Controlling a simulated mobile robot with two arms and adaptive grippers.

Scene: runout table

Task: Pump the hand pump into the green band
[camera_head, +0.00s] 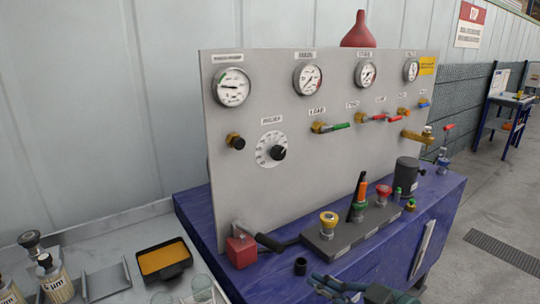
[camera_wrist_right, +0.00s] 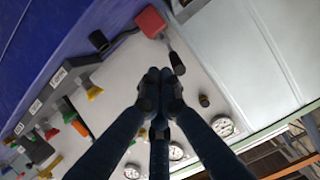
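The hand pump (camera_head: 241,250) is a red block at the front left corner of the blue table, with a lever ending in a black grip (camera_head: 269,243). The red block (camera_wrist_right: 150,22) and black grip (camera_wrist_right: 177,63) also show in the right wrist view. Several round white gauges sit along the top of the grey panel; the leftmost is a gauge (camera_head: 232,87) above the pump. My right gripper (camera_head: 335,287) is at the bottom of the head view, apart from the pump. Its fingertips (camera_wrist_right: 160,80) are together with nothing visible between them. My left gripper is out of view.
A dark box (camera_head: 350,232) with several coloured buttons stands right of the pump. A yellow-filled tray (camera_head: 163,260), bottles (camera_head: 53,278) and glasses stand on the left counter.

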